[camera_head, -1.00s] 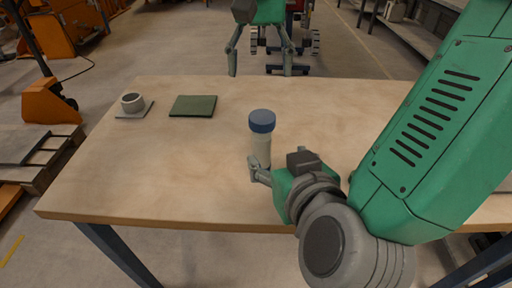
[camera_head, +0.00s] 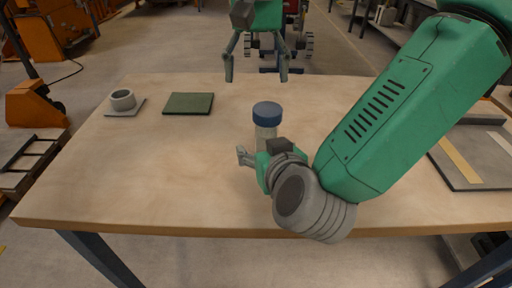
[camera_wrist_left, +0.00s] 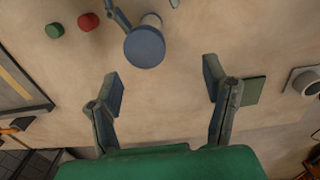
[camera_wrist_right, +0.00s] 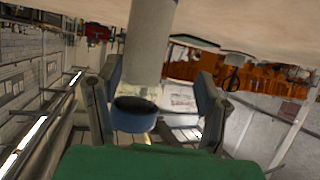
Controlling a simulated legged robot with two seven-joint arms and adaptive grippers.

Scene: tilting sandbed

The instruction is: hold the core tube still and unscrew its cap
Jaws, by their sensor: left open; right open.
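The core tube (camera_head: 265,138) stands upright on the table, pale with a blue cap (camera_head: 267,112). My right gripper (camera_head: 246,156) is low at the tube, in front of it, and hides its lower part. In the right wrist view, the tube (camera_wrist_right: 150,42) and blue cap (camera_wrist_right: 134,114) lie between its spread fingers, with gaps at the sides. My left gripper (camera_head: 257,79) is open and empty, pointing down beyond the tube. In the left wrist view, the cap (camera_wrist_left: 145,47) is ahead of its fingers, not between them.
A grey cup-like holder (camera_head: 122,99) on a square base and a dark green pad (camera_head: 188,103) lie at the left. A grey tray (camera_head: 470,178) is at the right. Small red (camera_wrist_left: 88,22) and green (camera_wrist_left: 54,31) round things show in the left wrist view. The table's left front is clear.

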